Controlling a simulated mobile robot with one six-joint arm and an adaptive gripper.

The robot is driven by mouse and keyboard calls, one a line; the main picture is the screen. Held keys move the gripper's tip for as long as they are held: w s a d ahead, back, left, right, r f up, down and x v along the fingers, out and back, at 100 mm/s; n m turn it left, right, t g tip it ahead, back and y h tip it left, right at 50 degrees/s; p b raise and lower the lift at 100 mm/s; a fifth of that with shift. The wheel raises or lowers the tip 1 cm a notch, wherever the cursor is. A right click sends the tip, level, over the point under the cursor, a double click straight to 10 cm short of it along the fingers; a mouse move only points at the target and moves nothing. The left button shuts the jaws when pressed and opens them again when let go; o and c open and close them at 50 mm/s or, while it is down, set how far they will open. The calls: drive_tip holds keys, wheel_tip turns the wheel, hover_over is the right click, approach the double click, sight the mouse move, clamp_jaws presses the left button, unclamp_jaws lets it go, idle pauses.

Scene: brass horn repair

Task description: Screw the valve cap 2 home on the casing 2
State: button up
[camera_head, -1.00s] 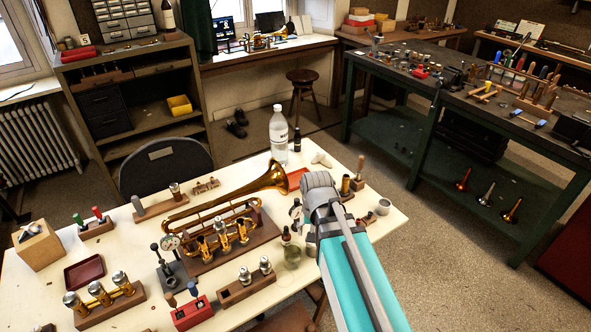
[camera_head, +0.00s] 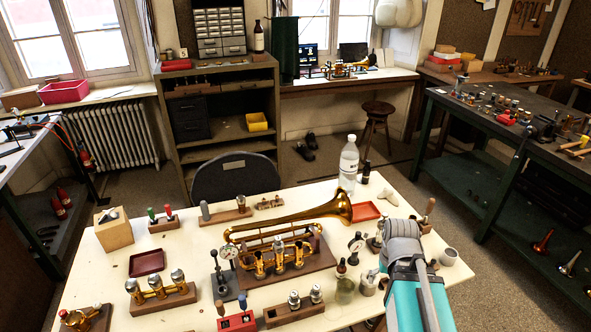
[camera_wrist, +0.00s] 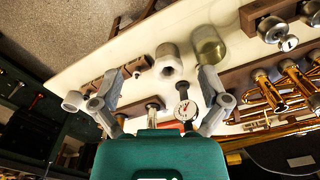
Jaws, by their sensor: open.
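The brass horn (camera_head: 290,240) lies on a dark wooden block on the white table. Its upright valve casings (camera_head: 279,258) stand in a row in its middle; they also show at the right edge of the wrist view (camera_wrist: 285,90). I take the middle one as casing 2. I cannot pick out valve cap 2 for sure among the small metal parts. My gripper (camera_wrist: 160,82) is open and empty over the table's right part, right of the horn. A small metal jar (camera_wrist: 168,62) shows beyond its fingers. My arm hides the gripper in the head view.
Close to my gripper stand a dial gauge (camera_wrist: 184,110), a dropper bottle (camera_head: 345,288) and a wooden rack (camera_wrist: 105,90). A block with silver-topped parts (camera_head: 293,311) is in front of the horn. A tall clear bottle (camera_head: 348,165) stands at the back.

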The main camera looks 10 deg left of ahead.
drive_tip(key=w+a+r+n+p, duration=0.25)
drive_tip(key=w+a+n, duration=0.2)
drive_tip(key=a, duration=0.25)
drive_tip(key=w+a+r+n+p, duration=0.25)
drive_tip(key=w+a+n, duration=0.2)
drive_tip(key=a, duration=0.35)
wheel_tip(320, 180, up, 4)
drive_tip(key=n+p, duration=0.4)
drive_tip(key=n, duration=0.4)
hover_over(279, 245)
drive_tip(key=shift+w+a, duration=0.15)
drive_tip(key=shift+f+b, duration=0.3)
wheel_tip(279, 245, down, 13)
drive_tip(key=b, duration=1.3)
drive_tip(key=shift+f, duration=0.2)
clamp_jaws()
